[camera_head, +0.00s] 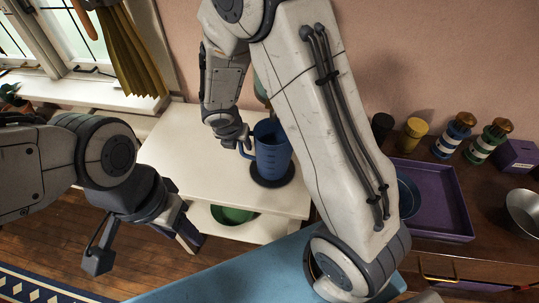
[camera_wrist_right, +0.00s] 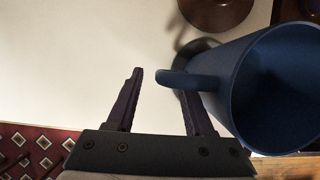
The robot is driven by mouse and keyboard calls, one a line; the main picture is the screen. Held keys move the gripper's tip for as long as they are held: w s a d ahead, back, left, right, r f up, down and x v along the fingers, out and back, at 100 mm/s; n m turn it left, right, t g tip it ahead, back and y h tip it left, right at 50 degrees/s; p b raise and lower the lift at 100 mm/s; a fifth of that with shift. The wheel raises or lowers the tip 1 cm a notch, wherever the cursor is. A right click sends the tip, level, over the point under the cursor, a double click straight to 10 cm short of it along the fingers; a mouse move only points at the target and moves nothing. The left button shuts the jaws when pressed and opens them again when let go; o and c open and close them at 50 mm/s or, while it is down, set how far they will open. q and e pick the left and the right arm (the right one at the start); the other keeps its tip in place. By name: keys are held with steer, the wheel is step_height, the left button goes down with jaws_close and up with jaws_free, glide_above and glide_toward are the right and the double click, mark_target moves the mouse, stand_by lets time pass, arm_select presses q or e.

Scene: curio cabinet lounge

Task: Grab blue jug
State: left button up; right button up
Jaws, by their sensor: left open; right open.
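The blue jug (camera_head: 273,155) stands upright on a dark round mat (camera_head: 286,181) on the white table (camera_head: 190,140). Its handle points left, towards my right gripper (camera_head: 238,143). In the right wrist view the jug (camera_wrist_right: 275,90) is at the right, with its wide mouth showing. My right gripper (camera_wrist_right: 158,85) is open there, and the handle overlaps the tip of its right finger. I cannot tell whether they touch. My left gripper (camera_head: 142,250) is open and empty, low at the left, away from the jug.
A green bowl (camera_head: 233,214) sits on the shelf below the tabletop. At the right, a purple tray (camera_head: 440,200) and several jars, including a yellow one (camera_head: 411,135), stand on a dark cabinet. A blue surface (camera_head: 250,272) is in front. My right arm hides part of the middle.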

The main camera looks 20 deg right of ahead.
mark_target(242, 154)
steer(key=b+x, duration=0.1)
steer(key=x, duration=0.2)
steer(key=shift+s+f, duration=0.1)
steer(key=shift+f, duration=0.25)
steer(key=shift+c, duration=0.3)
jaws_close()
steer(key=shift+r, duration=0.15)
stand_by(0.7)
